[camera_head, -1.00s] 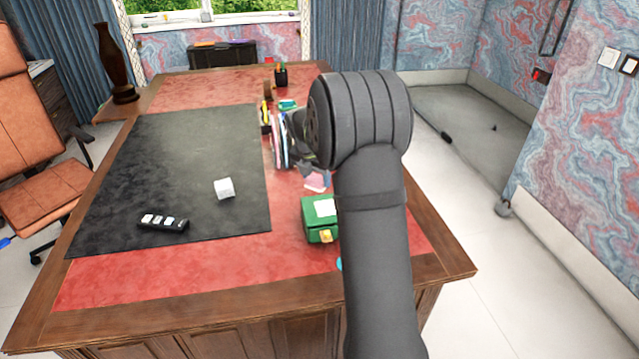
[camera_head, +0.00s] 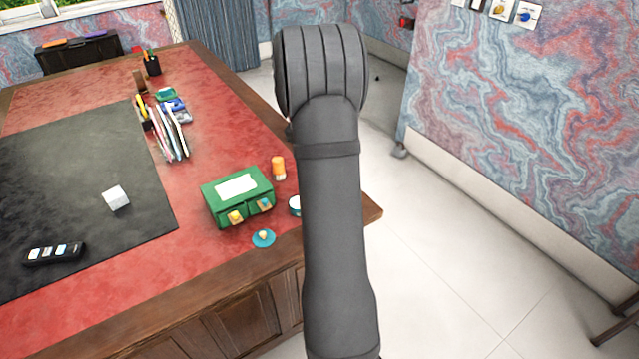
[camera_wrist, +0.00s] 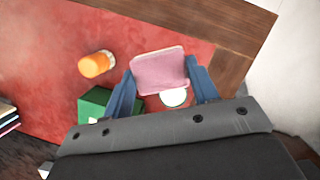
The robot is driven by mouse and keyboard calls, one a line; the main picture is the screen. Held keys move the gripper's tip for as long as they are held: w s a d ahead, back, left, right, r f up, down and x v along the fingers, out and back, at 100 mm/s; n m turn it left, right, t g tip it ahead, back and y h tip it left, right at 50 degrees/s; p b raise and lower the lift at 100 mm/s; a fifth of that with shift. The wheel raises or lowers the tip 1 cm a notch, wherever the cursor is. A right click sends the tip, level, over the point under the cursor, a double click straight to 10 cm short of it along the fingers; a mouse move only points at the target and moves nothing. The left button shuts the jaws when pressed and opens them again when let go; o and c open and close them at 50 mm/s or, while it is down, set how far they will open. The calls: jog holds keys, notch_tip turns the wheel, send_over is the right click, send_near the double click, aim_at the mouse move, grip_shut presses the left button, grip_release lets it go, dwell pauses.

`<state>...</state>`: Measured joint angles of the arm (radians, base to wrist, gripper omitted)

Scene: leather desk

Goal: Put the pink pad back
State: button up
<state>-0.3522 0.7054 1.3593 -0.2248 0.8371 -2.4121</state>
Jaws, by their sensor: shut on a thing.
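The pink pad (camera_wrist: 158,70) is a small, flat, rounded square. In the wrist view it sits between the two blue fingers of my gripper (camera_wrist: 162,72), which is shut on it. The pad is above the red desk top, near the right wooden border. A round white-topped container (camera_wrist: 174,97) shows just below the pad in the picture, partly covered. In the head view my own arm hides the gripper and the pad.
A green drawer box (camera_head: 216,211) stands at the desk's right side. An orange-capped bottle (camera_head: 279,167) and the white container (camera_head: 294,206) are near it. A teal disc (camera_head: 263,239) lies in front. Upright folders (camera_head: 172,138) stand further back.

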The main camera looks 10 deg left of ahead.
jog(key=w+d+f+m, duration=0.1)
jog(key=w+d+m, duration=0.1)
jog(key=d, duration=1)
jog(key=w+a+f, duration=0.1)
jog(key=a+f, duration=0.1)
jog(key=a, duration=0.1)
jog(key=w+a+f, duration=0.1)
jog(key=a+f, duration=0.2)
jog(key=a, duration=0.1)
jog(key=w+a+f, duration=0.1)
jog(key=a+f, duration=0.1)
jog(key=a, duration=0.1)
jog(key=shift+a+f, duration=0.2)
jog(key=shift+a, duration=0.1)
jog(key=shift+f, duration=1.95)
jog(key=shift+s+f, duration=0.1)
jog(key=o, duration=0.9)
jog(key=v, duration=1.2)
jog(key=shift+a, duration=0.3)
